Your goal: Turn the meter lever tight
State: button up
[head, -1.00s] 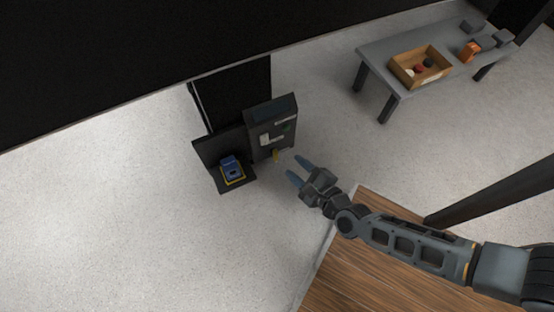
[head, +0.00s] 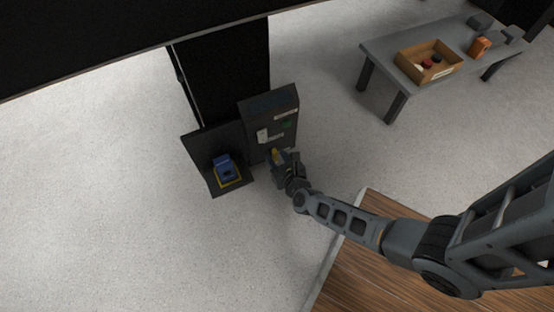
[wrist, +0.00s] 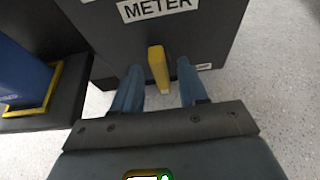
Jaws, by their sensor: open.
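The meter is a dark upright box (head: 284,112) with white labels; the wrist view shows its "METER" label (wrist: 158,7). Its yellow lever (wrist: 158,68) sticks out low on the front face, and it also shows in the head view (head: 274,155), partly hidden by my gripper. My gripper (wrist: 158,82) is open, with one blue finger on each side of the lever. Gaps show between the lever and both fingers, the right one slightly wider at the tips. In the head view my gripper (head: 279,161) is at the lower front of the box.
Left of the meter, a blue device (head: 225,167) with a yellow border sits on a black stand (head: 216,189). A grey table (head: 391,73) at the upper right bears a wooden tray (head: 403,62) and an orange object (head: 480,46). Pale floor lies open around.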

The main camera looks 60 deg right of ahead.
jog(key=shift+w+d+f, duration=0.15)
jog(key=shift+w+d, duration=0.05)
jog(key=shift+w, duration=0.05)
jog(key=shift+c, duration=0.4)
grip_shut()
